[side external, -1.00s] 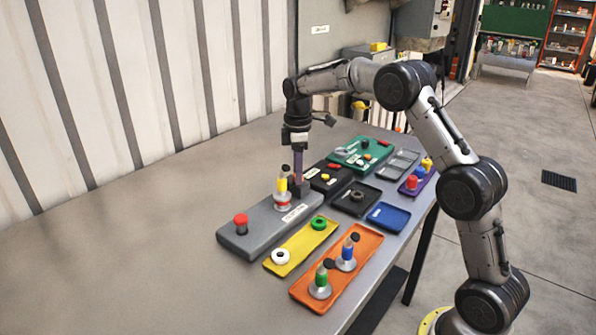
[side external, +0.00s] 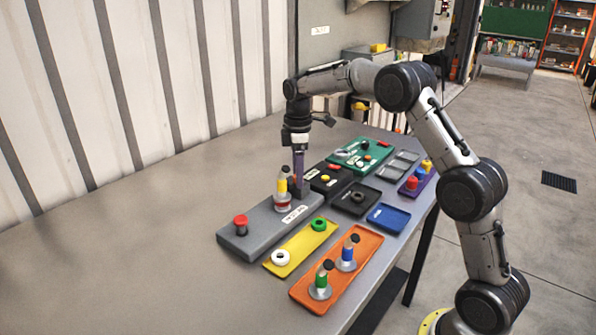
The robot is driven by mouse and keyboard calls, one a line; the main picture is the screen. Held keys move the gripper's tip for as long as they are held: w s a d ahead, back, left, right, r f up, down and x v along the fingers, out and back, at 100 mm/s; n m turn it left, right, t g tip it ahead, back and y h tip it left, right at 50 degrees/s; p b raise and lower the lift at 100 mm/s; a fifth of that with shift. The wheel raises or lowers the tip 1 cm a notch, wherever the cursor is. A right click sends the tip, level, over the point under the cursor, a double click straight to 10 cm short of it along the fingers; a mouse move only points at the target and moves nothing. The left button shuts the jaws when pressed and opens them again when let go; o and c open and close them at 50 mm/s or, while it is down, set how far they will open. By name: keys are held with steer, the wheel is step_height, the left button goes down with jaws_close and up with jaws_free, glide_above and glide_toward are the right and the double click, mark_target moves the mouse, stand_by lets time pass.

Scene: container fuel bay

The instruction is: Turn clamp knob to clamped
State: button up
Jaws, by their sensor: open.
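My gripper (side external: 298,182) points down at the far end of the grey block (side external: 265,230) on the table. Its jaws are open, and they hang low at a dark knob-like part there. The fingers hide most of that part, so I cannot tell its turn position or whether the jaws touch it. A white label (side external: 294,215) lies on the block beside it. A yellow-and-grey bottle-like piece with a dark top (side external: 283,187) stands on the same block, just left of my gripper. A red button-like knob (side external: 241,224) sits at the block's near end.
A black panel (side external: 331,179) and a green panel (side external: 361,151) lie beyond. A yellow tray (side external: 301,243), an orange tray (side external: 312,289) with two bottles and a blue tray (side external: 388,217) lie nearby. The table's left side is clear.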

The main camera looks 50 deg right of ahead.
steer(key=shift+r, duration=0.1)
step_height(320, 180, up, 14)
steer(key=shift+f, duration=0.2)
stand_by(0.5)
